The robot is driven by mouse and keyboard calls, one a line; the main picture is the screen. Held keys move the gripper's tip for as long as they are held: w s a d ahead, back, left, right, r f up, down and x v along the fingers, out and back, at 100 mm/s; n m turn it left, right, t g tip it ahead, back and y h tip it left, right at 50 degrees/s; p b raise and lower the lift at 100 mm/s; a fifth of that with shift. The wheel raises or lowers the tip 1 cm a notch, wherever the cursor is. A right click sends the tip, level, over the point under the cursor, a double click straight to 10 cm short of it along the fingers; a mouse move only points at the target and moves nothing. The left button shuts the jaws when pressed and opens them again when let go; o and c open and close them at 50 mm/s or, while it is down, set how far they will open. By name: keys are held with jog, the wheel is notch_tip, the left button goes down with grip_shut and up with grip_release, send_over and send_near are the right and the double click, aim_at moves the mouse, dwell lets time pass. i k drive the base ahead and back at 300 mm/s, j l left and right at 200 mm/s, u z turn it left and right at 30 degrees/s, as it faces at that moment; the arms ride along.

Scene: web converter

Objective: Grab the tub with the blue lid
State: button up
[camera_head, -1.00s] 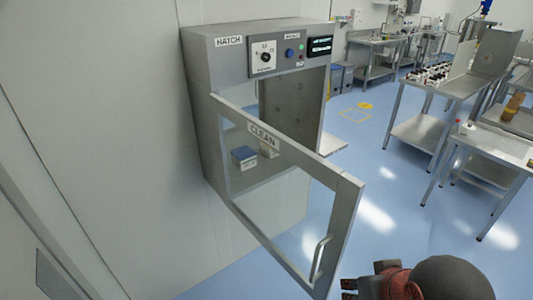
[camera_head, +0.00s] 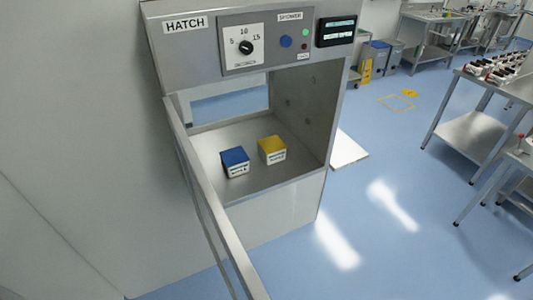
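The tub with the blue lid (camera_head: 235,162) sits upright on the steel floor of the hatch (camera_head: 205,145), left of centre. It has a white body with a label on its front. A similar tub with a yellow lid (camera_head: 272,150) stands just to its right and slightly farther back, with a small gap between them. The hatch door (camera_head: 205,200) is swung open toward me and shows nearly edge-on, left of the opening. My gripper is not in view.
The door's frame runs along the left side of the approach. A control panel with a dial (camera_head: 245,47) sits above the opening. Blue floor (camera_head: 385,215) is open to the right of the hatch. Steel tables (camera_head: 475,125) stand farther right.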

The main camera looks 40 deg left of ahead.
aim_at(235, 161)
jog(key=i+u, duration=0.25)
jog(key=i+l+u, duration=0.3)
jog(key=i+u, duration=0.15)
jog(key=u, duration=0.35)
jog(key=i+j+u, duration=0.1)
jog(key=u, duration=0.4)
jog(key=i+l+u, duration=0.1)
jog(key=u, duration=0.4)
jog(key=i+l+u, duration=0.15)
jog(key=u, duration=0.3)
jog(key=i+l+u, duration=0.25)
jog(key=u, duration=0.15)
jog(key=i+l+u, duration=0.2)
jog(key=l+u, duration=0.25)
jog(key=i+l+u, duration=0.15)
jog(key=u, duration=0.25)
jog(key=l, duration=0.1)
